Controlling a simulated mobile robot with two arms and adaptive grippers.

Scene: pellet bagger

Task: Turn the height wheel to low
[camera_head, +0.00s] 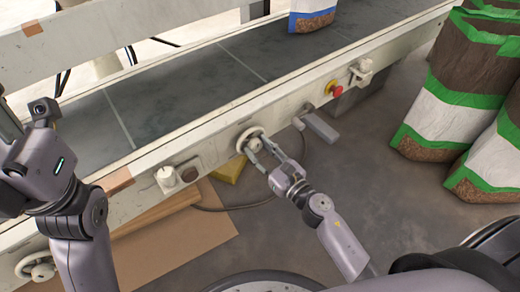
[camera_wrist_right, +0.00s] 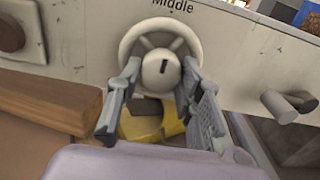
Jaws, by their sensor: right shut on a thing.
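The height wheel (camera_head: 243,136) is a cream spoked handwheel on the side rail of the conveyor. In the right wrist view the wheel (camera_wrist_right: 161,68) has a round hub with a short dark upright mark, and the word "Middle" stands on the rail just above it. My right gripper (camera_head: 257,157) is at the wheel from the front. In the wrist view its two fingers (camera_wrist_right: 157,80) are on either side of the hub, shut on the wheel. My left arm is at the left of the head view; its fingers are not visible.
A white knob (camera_head: 167,176) sits left of the wheel, and a red button (camera_head: 335,88) is to the right. A grey handle (camera_head: 320,126) juts out just right of my right gripper. Another handwheel (camera_head: 37,268) is at lower left. Filled bags (camera_head: 440,118) stand at right.

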